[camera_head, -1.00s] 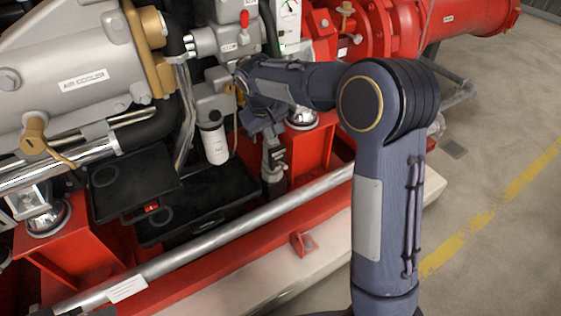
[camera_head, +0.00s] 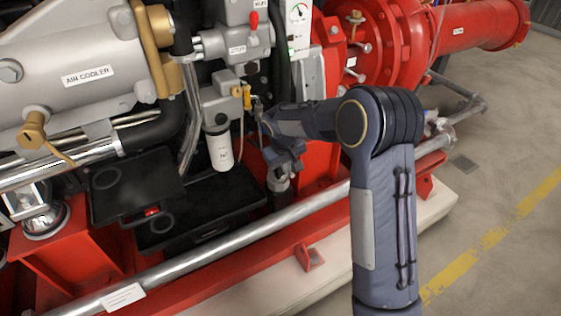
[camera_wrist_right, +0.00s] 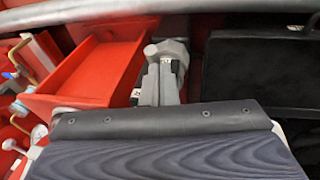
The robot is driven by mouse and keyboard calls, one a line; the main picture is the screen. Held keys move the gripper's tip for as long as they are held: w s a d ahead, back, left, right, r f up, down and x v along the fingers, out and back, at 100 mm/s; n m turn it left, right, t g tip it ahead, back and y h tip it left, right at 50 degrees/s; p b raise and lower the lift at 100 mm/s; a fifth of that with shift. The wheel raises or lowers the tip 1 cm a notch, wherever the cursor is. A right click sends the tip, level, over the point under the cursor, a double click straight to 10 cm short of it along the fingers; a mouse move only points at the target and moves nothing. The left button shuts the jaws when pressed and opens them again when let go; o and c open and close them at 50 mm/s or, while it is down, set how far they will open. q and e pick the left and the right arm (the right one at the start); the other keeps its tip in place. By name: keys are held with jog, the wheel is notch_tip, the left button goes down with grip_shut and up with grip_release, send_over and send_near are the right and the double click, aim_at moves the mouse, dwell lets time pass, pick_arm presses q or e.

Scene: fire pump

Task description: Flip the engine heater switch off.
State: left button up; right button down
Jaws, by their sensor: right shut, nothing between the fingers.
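A small red lit switch (camera_head: 152,212) sits on the front edge of a black box (camera_head: 130,188) at the left in the head view. No label on it can be read, so I cannot tell for sure that it is the engine heater switch. My right gripper (camera_head: 279,185) points down well to the right of it, beside the right end of the lower black tray (camera_head: 208,208). It is shut and empty, apart from the switch. In the right wrist view, its closed grey fingers (camera_wrist_right: 167,55) show above the red frame. The switch is not visible there. My left gripper is not in view.
A long silver pipe (camera_head: 225,237) runs along the front of the red base. A white filter (camera_head: 220,151) and a yellow handle (camera_head: 247,97) are near my right wrist. The air cooler (camera_head: 75,60) is at upper left. Open floor (camera_head: 480,215) lies at right.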

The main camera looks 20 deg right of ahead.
jog(key=shift+d+f, duration=0.15)
jog(key=s+f+t+b, duration=0.1)
jog(key=b, duration=0.3)
jog(key=s+f+t+b, duration=0.1)
jog(key=f+t+b, duration=0.1)
jog(key=b, duration=0.2)
jog(key=shift+s+d, duration=0.15)
jog(key=shift+s, duration=0.15)
dwell(0.9)
jog(key=shift+r, duration=0.1)
jog(key=shift+r+p, duration=0.35)
jog(key=shift+r, duration=0.4)
jog(key=shift+r, duration=0.1)
